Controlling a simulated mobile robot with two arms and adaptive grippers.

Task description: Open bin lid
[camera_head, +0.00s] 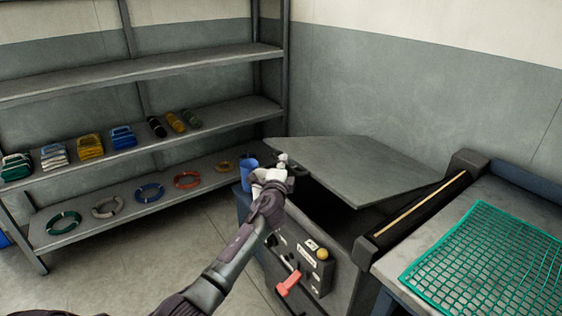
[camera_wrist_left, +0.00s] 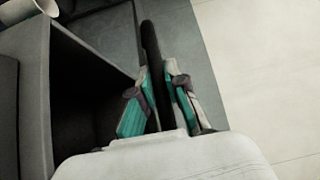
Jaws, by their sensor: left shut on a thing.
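The bin lid (camera_head: 350,168) is a flat grey panel in the head view, raised at an angle above the bin (camera_head: 340,225), with a dark gap beneath it. My left gripper (camera_head: 281,164) is at the lid's left corner. In the left wrist view its teal-padded fingers (camera_wrist_left: 160,85) are shut on a black bar (camera_wrist_left: 150,50), which looks like the lid's handle. The bin's dark inside (camera_wrist_left: 85,105) shows left of the fingers there. The gripper's fingertips are small in the head view. My right gripper is not in view.
A control panel with a red lever (camera_head: 288,284) and yellow button (camera_head: 322,254) is on the bin's front. A blue cup (camera_head: 249,175) stands beside the gripper. A table with green netting (camera_head: 490,262) is at right. Shelves (camera_head: 150,140) with coils and folded nets stand at left.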

